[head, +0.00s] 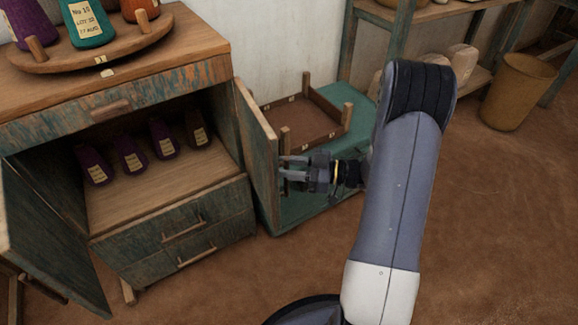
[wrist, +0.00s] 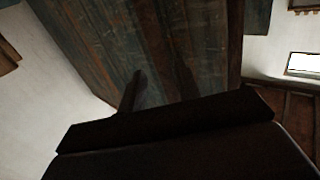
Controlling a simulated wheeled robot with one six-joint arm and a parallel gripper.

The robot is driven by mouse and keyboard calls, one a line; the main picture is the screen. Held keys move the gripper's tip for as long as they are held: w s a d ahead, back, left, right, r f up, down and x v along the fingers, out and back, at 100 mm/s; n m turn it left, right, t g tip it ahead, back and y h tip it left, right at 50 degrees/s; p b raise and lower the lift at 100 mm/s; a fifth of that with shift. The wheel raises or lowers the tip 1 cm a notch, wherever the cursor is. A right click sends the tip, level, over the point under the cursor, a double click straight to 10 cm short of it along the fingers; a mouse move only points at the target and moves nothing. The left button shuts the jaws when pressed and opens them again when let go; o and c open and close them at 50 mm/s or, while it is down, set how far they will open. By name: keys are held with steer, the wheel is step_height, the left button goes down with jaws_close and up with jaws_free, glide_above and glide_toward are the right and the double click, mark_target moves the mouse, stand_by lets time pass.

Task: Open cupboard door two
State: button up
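The wooden cupboard has two hinged doors with worn blue-green paint, and both stand swung out. The right door (head: 257,150) is wide open, showing its outer face towards my gripper. The left door (head: 40,240) also stands open. I cannot read a door number on either. My gripper (head: 288,167) is at the outer face of the right door, its two fingers apart and pointing at it. In the wrist view the door face (wrist: 190,45) is close, and a short dark handle (wrist: 131,92) stands out from it. I cannot see anything clasped between the fingers.
Inside the cupboard, several purple cones (head: 129,152) stand on a shelf above two drawers (head: 185,232). A round turntable (head: 95,58) with cones is on top. A green chest (head: 325,185) bearing a wooden frame (head: 300,122) stands behind my gripper.

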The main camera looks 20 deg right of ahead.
steer(key=shift+d, duration=0.1)
steer(key=p+v, duration=0.2)
steer(key=v, duration=0.8)
steer(key=shift+s+d, duration=0.2)
steer(key=shift+d, duration=0.1)
steer(key=shift+a, duration=0.15)
steer(key=shift+b+x, duration=1.1)
steer(key=shift+x, duration=4.35)
steer(key=shift+s, duration=0.1)
